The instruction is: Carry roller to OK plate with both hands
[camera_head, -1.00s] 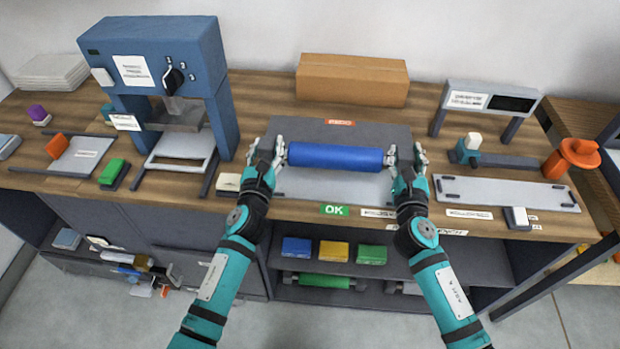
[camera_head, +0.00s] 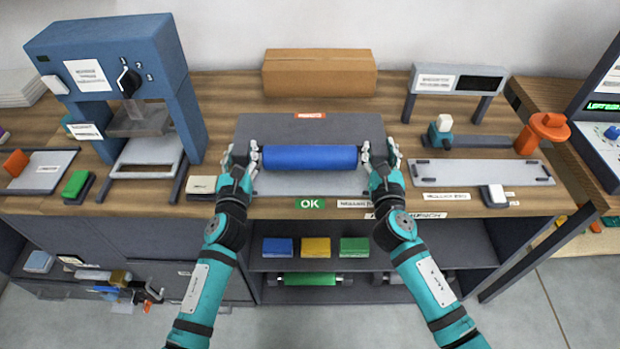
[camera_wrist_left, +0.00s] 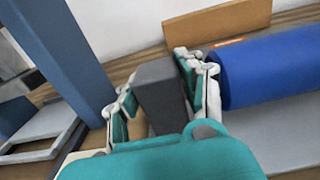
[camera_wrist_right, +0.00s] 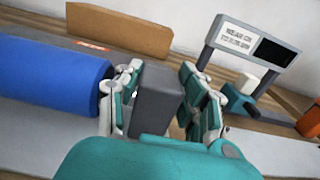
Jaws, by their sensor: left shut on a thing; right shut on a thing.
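The blue roller (camera_head: 310,158) lies level, left to right, in front of me. My left gripper (camera_head: 243,160) is shut on its left end, and my right gripper (camera_head: 379,158) is shut on its right end. In the wrist views a dark grey end block sits between the fingers of the left gripper (camera_wrist_left: 165,95) and of the right gripper (camera_wrist_right: 155,100). The light grey OK plate (camera_head: 310,185) shows just in front of and below the roller, behind the green OK label (camera_head: 310,203). I cannot tell whether the roller touches it.
A dark board (camera_head: 262,124) with an orange label lies behind the roller, and a cardboard box (camera_head: 320,73) stands behind that. A blue press (camera_head: 110,55) stands left. A display stand (camera_head: 458,80) and orange spool (camera_head: 543,132) stand right. Shelves with coloured blocks are below.

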